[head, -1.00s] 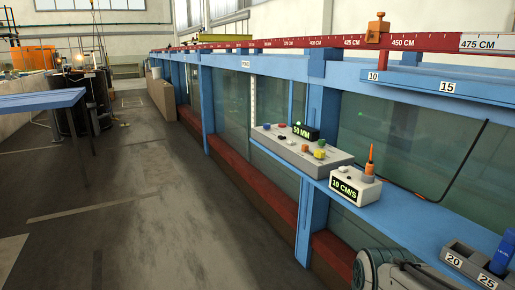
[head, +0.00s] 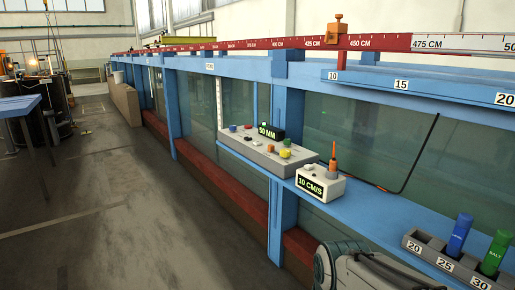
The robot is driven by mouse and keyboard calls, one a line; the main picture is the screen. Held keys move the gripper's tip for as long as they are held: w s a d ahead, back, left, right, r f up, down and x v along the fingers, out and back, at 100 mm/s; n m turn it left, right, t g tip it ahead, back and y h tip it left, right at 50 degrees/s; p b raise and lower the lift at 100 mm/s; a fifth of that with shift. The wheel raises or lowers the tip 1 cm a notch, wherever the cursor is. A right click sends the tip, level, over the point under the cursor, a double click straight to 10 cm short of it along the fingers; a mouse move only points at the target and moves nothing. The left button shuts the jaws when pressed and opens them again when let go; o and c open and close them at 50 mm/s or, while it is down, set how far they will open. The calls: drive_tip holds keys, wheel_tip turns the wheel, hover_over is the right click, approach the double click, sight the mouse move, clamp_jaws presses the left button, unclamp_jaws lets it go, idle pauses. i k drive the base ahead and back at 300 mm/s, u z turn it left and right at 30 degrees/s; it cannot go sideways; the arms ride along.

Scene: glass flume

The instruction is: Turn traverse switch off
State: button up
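A grey control box (head: 235,143) sits on the blue shelf along the flume, near the middle of the head view. It carries several small knobs and buttons in blue, red, yellow and black, and a black display (head: 268,132) reading 50 MM. Small dark parts (head: 248,138) on its top look like switches. I cannot tell which control is the traverse switch, or its position; labels are too small to read. My gripper is not in view. A grey rounded part of my arm shows at the bottom, in front of the shelf and apart from the box.
A white box (head: 335,187) reading 10 CM/S, with an orange-tipped part, stands right of the control box. Open floor (head: 130,215) lies left.

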sight(285, 152)
drive_tip(key=z, duration=0.15)
drive_tip(key=i, duration=1)
drive_tip(key=u, duration=0.05)
